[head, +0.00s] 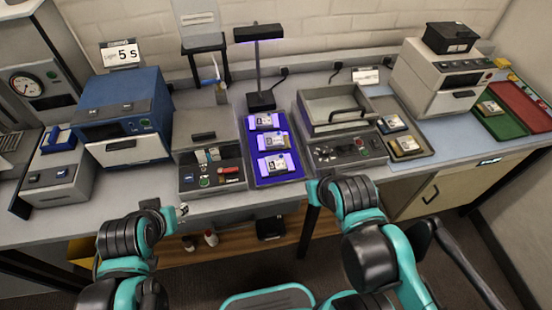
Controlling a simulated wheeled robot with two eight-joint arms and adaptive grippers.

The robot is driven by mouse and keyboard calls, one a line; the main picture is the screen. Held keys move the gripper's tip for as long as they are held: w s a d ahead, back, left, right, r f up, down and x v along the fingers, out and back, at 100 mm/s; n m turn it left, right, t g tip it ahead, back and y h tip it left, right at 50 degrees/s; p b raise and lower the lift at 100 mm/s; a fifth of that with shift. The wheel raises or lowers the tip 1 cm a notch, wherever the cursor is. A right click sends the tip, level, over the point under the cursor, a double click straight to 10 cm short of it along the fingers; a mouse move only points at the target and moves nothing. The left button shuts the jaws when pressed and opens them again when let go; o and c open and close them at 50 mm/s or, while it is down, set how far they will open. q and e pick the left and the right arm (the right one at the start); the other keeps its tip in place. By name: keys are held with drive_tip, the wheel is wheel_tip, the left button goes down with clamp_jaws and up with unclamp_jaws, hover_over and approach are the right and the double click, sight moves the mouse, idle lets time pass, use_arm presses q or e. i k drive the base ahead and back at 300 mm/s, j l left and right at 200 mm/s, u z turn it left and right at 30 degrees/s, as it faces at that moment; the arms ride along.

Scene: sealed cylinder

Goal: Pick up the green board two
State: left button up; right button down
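Several small boards are in view, their labels too small to read, so I cannot tell which is green board two. Three stand in a row in a blue tray (253,155) under a purple light: a back board (264,121), a middle board (271,140) and a front board (277,163). A further board (490,107) lies in a green tray (506,128). My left gripper (181,210) is at the front table edge, left of the blue tray. My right gripper (314,188) is at that edge, right of it. Both fingers are unclear.
A lamp (259,60) stands behind the blue tray. A grey device (209,150) is left of it and a lidded machine (341,125) right. A blue oven-like box (125,115), a white machine (440,85) and a red tray (524,106) flank them.

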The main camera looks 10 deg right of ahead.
sight(278, 140)
drive_tip(key=i+l+z, duration=0.15)
drive_tip(key=l, duration=0.2)
drive_tip(key=i+l+z, duration=0.2)
drive_tip(key=l, duration=0.15)
drive_tip(key=i+l+z, duration=0.15)
drive_tip(key=l, duration=0.2)
